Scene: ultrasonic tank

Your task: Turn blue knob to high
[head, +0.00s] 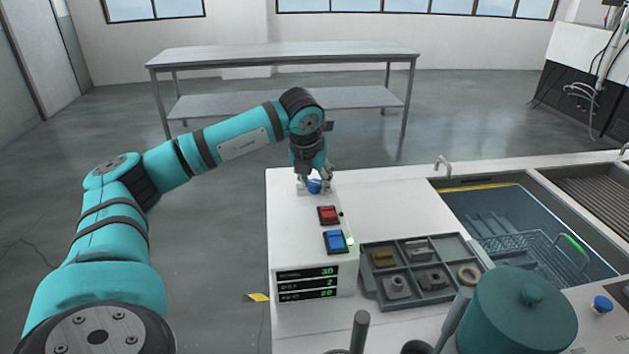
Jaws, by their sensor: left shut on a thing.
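The blue knob (315,187) sits on top of the white control box (285,222), near its far end. My left gripper (315,184) points down over the knob and is shut on it, with a finger on each side. The fingers cover part of the knob, and its pointer and any setting marks cannot be made out. My right gripper does not show in the head view.
A red switch (328,214) and a blue switch (336,241) sit nearer on the box, above a green-digit display (307,283). A grey parts tray (369,295) lies to the right. Beyond it is the tank (480,203) with a wire basket (530,247).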

